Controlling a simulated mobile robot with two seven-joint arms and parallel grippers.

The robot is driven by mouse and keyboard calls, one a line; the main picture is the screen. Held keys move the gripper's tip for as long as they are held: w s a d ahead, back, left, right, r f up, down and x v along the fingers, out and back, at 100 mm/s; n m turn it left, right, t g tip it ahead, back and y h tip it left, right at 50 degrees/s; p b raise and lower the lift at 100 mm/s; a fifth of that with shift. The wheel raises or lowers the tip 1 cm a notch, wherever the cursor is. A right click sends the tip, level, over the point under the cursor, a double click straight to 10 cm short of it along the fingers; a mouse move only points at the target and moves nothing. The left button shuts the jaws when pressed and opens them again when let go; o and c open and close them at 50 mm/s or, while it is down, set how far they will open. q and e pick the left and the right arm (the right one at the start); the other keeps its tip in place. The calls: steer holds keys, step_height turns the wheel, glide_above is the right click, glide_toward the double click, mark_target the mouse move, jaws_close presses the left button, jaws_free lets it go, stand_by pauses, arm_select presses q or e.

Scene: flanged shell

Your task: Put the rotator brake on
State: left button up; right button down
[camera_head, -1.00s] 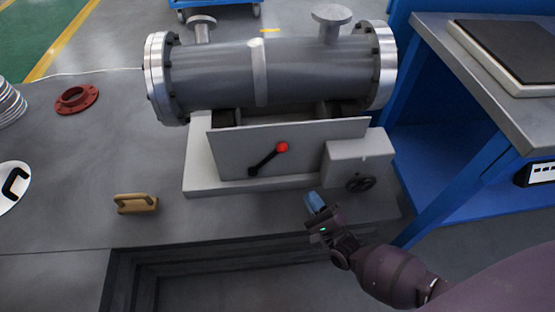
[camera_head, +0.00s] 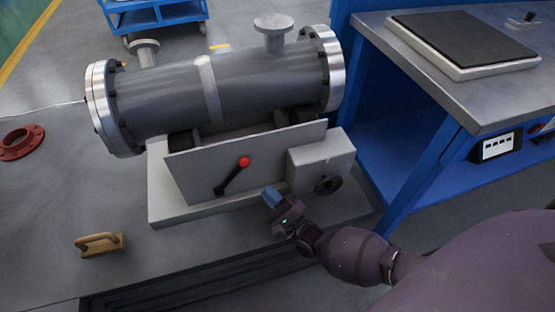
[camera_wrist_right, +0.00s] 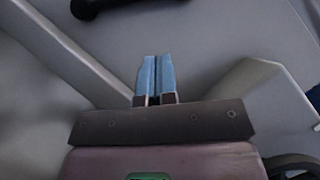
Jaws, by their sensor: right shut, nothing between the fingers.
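The brake lever, a black bar with a red ball knob (camera_head: 244,162), is on the front plate (camera_head: 195,178) of the rotator under the grey flanged shell (camera_head: 165,95). It slants up to the right from its pivot. My right gripper (camera_head: 271,194) is below and right of the knob, apart from it, with its blue fingers shut and empty. In the right wrist view the fingers (camera_wrist_right: 155,76) lie together, and a dark rounded part at the top left cannot be made out for sure. My left gripper is not in view.
A grey box with a black handwheel (camera_head: 328,185) stands just right of my right gripper. A tan handled block (camera_head: 99,244) and a red flange ring (camera_head: 21,142) lie on the grey table at left. A blue bench with a steel top (camera_head: 440,75) stands at right.

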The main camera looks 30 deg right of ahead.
mark_target(235, 174)
steer(key=x, duration=0.4)
steer(key=shift+w+a+r, duration=0.15)
steer(key=shift+w, duration=0.15)
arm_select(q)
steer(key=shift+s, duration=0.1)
arm_select(e)
steer(key=shift+w+a+r, duration=0.3)
steer(key=shift+a+r, duration=0.25)
steer(key=shift+a, duration=0.05)
steer(key=shift+w+a+r, duration=0.3)
steer(key=shift+a+r, duration=0.3)
steer(key=shift+a, duration=0.05)
arm_select(q)
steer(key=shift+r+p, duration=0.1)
steer(key=shift+p, duration=0.25)
arm_select(e)
steer(key=shift+r, duration=0.15)
steer(key=shift+w+a+r, duration=0.1)
steer(key=shift+r, duration=0.05)
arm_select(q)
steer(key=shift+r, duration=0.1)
arm_select(e)
steer(key=shift+n, duration=0.4)
